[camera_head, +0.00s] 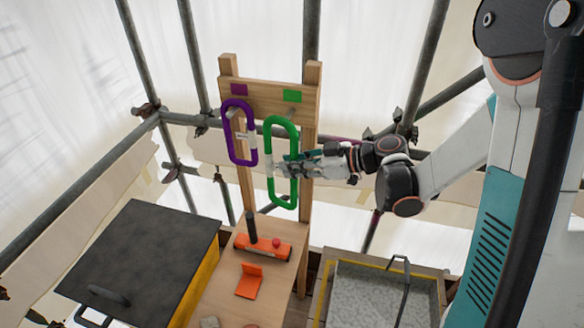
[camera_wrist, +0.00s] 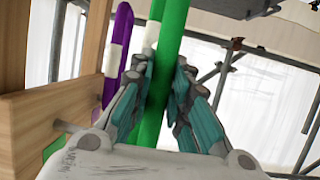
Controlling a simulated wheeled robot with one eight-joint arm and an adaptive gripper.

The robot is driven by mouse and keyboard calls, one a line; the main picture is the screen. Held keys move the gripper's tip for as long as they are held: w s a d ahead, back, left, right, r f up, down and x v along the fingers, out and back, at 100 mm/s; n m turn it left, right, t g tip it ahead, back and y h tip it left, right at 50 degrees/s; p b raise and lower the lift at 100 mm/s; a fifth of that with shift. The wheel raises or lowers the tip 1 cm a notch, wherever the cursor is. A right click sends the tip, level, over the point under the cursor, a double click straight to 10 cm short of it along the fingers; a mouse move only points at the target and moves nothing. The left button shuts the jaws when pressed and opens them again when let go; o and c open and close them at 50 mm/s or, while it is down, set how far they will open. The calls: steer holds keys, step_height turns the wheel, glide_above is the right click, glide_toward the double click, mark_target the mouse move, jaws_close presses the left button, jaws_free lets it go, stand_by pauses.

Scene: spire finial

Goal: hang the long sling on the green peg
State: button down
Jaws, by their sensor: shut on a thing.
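The long green sling (camera_head: 295,150) is a closed loop with a pale band, upright in front of the wooden rack. My gripper (camera_head: 284,168) is shut on one long side of it; in the wrist view the fingers (camera_wrist: 160,95) close around the green bar (camera_wrist: 172,40). The green peg (camera_head: 292,114) sticks out below a green patch (camera_head: 292,96) at the rack's upper right, near the loop's top. A peg (camera_wrist: 63,126) also shows in the wrist view. I cannot tell whether the peg is inside the loop.
A shorter purple sling (camera_head: 226,130) hangs on the left, below a purple patch (camera_head: 239,90), close to the green one. Below are an orange tool (camera_head: 265,247) on the wooden bench, a dark-topped box (camera_head: 150,255) and a grey-filled tray (camera_head: 375,295). Scaffold poles stand behind.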

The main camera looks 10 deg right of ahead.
steer(key=w+d+f, duration=0.1)
steer(key=w+d, duration=0.2)
steer(key=w, duration=0.4)
steer(key=shift+f, duration=0.2)
stand_by(0.7)
steer(key=shift+w, duration=0.1)
stand_by(0.6)
steer(key=c, duration=1.4)
jaws_free()
steer(key=shift+c, duration=0.2)
